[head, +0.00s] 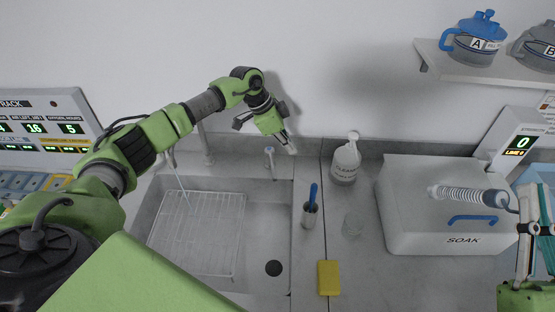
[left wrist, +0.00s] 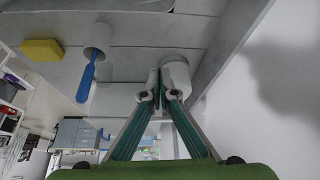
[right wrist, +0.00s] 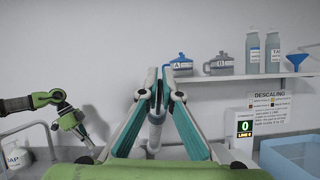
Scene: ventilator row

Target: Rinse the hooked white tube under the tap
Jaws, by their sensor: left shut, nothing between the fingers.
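The hooked white tube (head: 455,193) is ribbed and shows above the soak box in the head view. My right gripper (head: 532,195) appears shut on its right end; in the right wrist view the tube (right wrist: 155,130) hangs below the fingertips (right wrist: 159,75). Its hook is hard to make out. My left gripper (head: 290,148) is shut and empty, just right of a small grey upright fitting (head: 269,158) behind the sink. The tap spout (head: 171,158) is partly behind my left arm. A thin pale line drops from it over the rack, perhaps water.
The sink (head: 264,215) holds a wire rack (head: 205,232). A cleaner bottle (head: 345,162), a cup with a blue-handled brush (head: 310,214) and a yellow sponge (head: 328,277) stand right of it. The soak box (head: 410,235) is farther right, below a shelf (head: 490,68) with lidded jars.

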